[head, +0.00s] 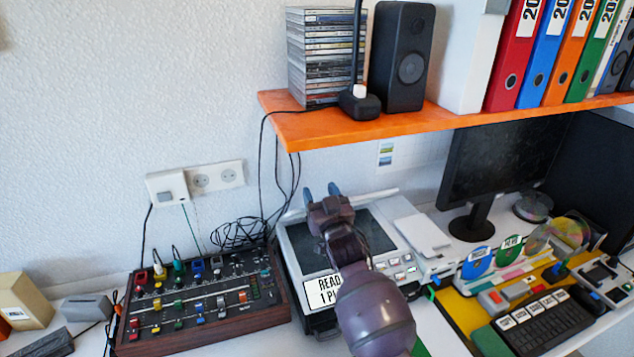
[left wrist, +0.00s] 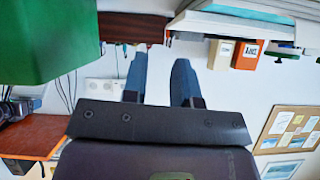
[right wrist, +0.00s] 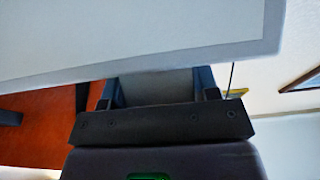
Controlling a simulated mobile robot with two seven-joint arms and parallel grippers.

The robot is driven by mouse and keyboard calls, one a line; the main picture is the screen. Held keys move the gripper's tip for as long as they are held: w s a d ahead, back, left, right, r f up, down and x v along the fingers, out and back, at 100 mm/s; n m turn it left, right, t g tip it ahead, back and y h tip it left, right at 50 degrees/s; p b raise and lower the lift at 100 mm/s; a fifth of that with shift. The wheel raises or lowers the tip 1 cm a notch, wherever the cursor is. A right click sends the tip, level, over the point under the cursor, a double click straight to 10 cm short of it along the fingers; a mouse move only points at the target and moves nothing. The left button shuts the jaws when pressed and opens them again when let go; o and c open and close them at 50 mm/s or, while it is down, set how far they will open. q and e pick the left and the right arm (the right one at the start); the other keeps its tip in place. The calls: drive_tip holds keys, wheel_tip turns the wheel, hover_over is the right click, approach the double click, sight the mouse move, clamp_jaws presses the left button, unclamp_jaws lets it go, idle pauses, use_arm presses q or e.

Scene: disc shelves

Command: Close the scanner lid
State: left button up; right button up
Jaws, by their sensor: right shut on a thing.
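The scanner (head: 296,262) stands on the desk in the middle of the head view, a pale grey case with a dark glass bed. Its lid (head: 378,195) shows there as a thin pale strip at the back, raised off the glass. My right gripper (head: 322,190) reaches over the bed to that strip. In the right wrist view a large pale panel, seemingly the lid (right wrist: 130,35), fills the top, and a grey part lies between the fingers of my right gripper (right wrist: 158,88). My left gripper (left wrist: 160,80) shows only in its wrist view, fingers apart with nothing between them.
An orange shelf (head: 350,130) with discs and a speaker (head: 402,55) hangs above and behind the scanner. A mixer (head: 200,305) stands to its left. A monitor (head: 505,165) and a disc tray area (head: 455,305) lie to its right. Cables hang behind.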

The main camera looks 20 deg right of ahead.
drive_tip(key=shift+s, duration=0.2)
drive_tip(key=o, duration=0.9)
drive_tip(key=shift+c, duration=0.2)
drive_tip(key=o, duration=0.4)
drive_tip(key=shift+s+r, duration=0.2)
drive_tip(key=shift+s, duration=0.05)
drive_tip(key=shift+o, duration=0.2)
drive_tip(key=shift+w+f, duration=0.1)
drive_tip(key=shift+f, duration=0.05)
drive_tip(key=v, duration=1)
drive_tip(key=shift+s+b, duration=0.3)
drive_tip(key=shift+s, duration=0.1)
drive_tip(key=shift+f, duration=0.15)
